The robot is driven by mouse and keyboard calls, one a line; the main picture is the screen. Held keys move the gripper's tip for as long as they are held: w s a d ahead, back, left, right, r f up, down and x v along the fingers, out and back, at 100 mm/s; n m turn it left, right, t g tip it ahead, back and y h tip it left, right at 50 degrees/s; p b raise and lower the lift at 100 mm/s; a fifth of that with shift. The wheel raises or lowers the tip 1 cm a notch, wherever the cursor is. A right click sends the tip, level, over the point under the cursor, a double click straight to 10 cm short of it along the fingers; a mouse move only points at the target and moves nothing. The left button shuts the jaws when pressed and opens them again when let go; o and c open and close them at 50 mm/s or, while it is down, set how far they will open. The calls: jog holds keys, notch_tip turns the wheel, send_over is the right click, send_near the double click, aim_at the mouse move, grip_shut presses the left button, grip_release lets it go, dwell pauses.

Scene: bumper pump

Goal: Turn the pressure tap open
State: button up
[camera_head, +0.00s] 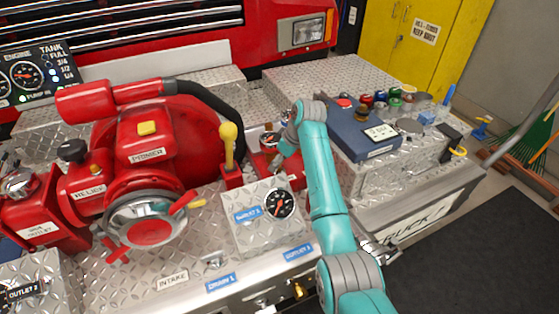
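My teal arm rises from the bottom of the head view and bends over at its top, beside a small red unit (263,163) with a round gauge-like part. My gripper (271,148) seems to be at this unit, largely hidden by the arm, so its fingers and any contact are unclear. I cannot tell which part is the pressure tap.
The red pump (150,150) fills the left side. A dial gauge (279,204) sits on a raised metal plate left of my arm. A blue box (362,135), several coloured caps and a yellow cabinet (425,45) are at the right. Dark floor is clear at lower right.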

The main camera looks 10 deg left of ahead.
jog(key=shift+n, duration=0.3)
jog(key=o, duration=1.1)
jog(key=shift+o, duration=0.2)
jog(key=v, duration=1.2)
